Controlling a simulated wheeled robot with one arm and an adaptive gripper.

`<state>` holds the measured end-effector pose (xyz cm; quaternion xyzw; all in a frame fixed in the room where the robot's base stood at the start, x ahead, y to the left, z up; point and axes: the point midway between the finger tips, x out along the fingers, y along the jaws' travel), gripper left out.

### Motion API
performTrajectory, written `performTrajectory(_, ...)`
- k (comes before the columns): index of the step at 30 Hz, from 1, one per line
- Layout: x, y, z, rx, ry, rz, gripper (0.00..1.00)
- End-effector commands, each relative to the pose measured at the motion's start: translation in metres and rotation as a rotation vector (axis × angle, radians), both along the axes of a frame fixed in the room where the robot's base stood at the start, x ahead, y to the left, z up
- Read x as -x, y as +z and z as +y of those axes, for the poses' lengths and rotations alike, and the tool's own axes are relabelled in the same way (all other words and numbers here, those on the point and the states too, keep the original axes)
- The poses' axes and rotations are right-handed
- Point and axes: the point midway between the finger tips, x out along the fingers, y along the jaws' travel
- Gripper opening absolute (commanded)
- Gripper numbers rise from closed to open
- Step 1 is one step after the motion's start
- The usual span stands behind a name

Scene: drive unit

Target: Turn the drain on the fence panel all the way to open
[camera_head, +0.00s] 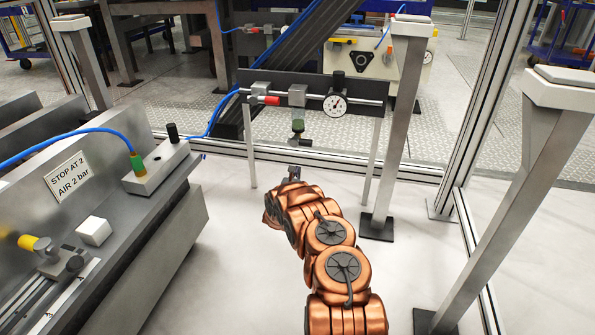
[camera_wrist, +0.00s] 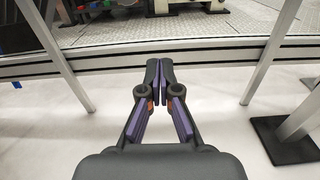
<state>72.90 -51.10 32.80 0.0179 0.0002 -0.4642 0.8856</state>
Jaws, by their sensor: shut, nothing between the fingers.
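The fence panel (camera_head: 270,82) is a dark plate on two posts, with a pipe across its front. Below the grey block (camera_head: 298,95) on that pipe hangs a small greenish bowl with a dark lower end, which looks like the drain (camera_head: 298,128). Its turn position is too small to tell. My gripper (camera_head: 294,170) is below the drain in the head view, apart from it in the picture. In the wrist view my gripper (camera_wrist: 158,68) has its fingertips together with nothing between them. The drain does not show in the wrist view.
The pipe also carries a red-handled valve (camera_head: 264,99) and a round gauge (camera_head: 337,104). A grey bench (camera_head: 110,200) with a "STOP AT 2 AIR 2 bar" sign stands left. A grey post (camera_head: 390,150) stands right.

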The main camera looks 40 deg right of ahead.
Motion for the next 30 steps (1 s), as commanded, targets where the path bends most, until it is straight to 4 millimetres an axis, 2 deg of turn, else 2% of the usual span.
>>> performTrajectory(18,-0.035,-0.003,-0.05,0.001,0.001,0.0,0.0)
performTrajectory(30,-0.048,-0.003,-0.068,0.003,0.002,0.002,0.0)
